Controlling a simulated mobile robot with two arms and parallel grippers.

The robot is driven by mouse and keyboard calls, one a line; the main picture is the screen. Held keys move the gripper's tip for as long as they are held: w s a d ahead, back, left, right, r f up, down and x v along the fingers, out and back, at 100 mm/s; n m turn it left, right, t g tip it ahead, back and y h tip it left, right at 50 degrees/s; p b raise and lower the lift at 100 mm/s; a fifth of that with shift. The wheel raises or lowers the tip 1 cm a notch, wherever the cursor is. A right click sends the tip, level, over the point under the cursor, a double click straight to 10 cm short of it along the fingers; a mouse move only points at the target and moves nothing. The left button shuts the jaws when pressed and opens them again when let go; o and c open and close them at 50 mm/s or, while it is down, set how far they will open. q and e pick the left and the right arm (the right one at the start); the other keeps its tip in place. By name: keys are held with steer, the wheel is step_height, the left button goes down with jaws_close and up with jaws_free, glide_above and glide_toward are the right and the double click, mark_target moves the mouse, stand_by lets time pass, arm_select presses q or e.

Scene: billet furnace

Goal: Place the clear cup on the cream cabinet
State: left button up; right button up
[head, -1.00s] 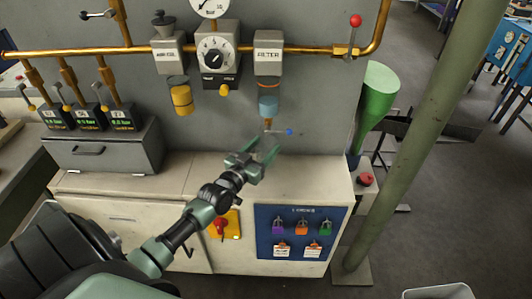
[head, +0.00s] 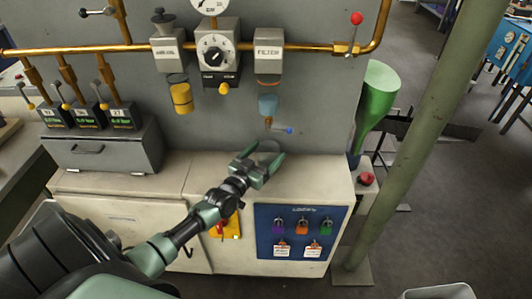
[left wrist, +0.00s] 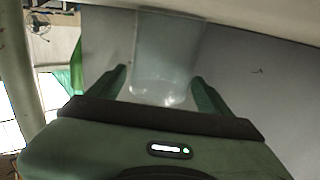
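The clear cup (left wrist: 165,60) shows in the left wrist view between the two green fingers of my left gripper (left wrist: 160,80). Its sides are see-through, and its far end overlaps the pale edge at the top of that picture. In the head view, my left gripper (head: 265,160) is low over the back of the cream cabinet (head: 315,180), and only a faint outline of the cup (head: 267,147) shows between the fingers. The fingers appear closed around the cup. I cannot tell whether the cup touches the cabinet top. My right gripper is not in view.
The filter housing (head: 268,62) hangs on a copper pipe above, with a bluish part (head: 268,104) and a blue-tipped lever (head: 289,130) below. A grey box (head: 105,150) stands to the left. A green pillar (head: 410,150) is right. The cabinet top nearby is clear.

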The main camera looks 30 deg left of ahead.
arm_select(q)
steer(key=shift+r, duration=0.2)
steer(key=shift+s+f, duration=0.1)
steer(key=shift+s, duration=0.2)
steer(key=s, duration=1.1)
steer(key=shift+s+d, duration=0.1)
steer(key=shift+s, duration=0.15)
